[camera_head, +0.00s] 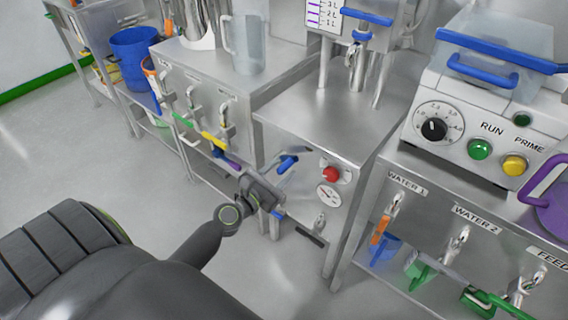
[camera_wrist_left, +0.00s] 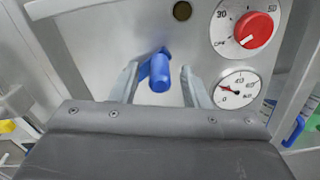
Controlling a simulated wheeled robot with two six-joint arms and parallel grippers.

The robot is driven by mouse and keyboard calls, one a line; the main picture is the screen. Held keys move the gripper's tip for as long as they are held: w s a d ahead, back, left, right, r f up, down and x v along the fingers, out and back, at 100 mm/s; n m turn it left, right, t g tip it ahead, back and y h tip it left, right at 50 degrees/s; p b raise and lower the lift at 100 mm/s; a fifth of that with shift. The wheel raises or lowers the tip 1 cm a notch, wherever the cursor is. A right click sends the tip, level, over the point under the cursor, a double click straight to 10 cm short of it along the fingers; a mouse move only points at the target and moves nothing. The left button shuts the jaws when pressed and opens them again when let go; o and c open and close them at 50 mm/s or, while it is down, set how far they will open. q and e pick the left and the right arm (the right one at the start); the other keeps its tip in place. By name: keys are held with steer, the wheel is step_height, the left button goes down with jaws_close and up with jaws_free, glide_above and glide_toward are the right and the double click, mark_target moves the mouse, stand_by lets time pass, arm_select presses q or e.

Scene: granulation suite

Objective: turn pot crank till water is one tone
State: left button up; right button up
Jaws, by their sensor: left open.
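The pot crank appears as a blue handle (camera_head: 288,163) on the front of a steel cabinet in the head view. In the left wrist view the blue crank handle (camera_wrist_left: 160,76) points toward the camera, between the two fingers. My left gripper (camera_head: 277,186) is open in front of the cabinet, close to the handle; its fingers (camera_wrist_left: 161,88) stand on either side of the handle with gaps showing. Whether the fingertips reach past the handle's end is hard to tell. The water inside the pot cannot be seen. My right gripper is not in view.
Beside the crank are a red knob (camera_head: 331,174) and a dial gauge (camera_head: 328,195), both on the same panel. A pump with blue handles (camera_head: 472,62) stands at right above hanging tools. A clear jug (camera_head: 246,45) stands on the left cabinet. Floor at left is clear.

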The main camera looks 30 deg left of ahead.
arm_select(q)
steer(key=shift+w+d, duration=0.1)
steer(key=shift+w, duration=0.85)
jaws_close()
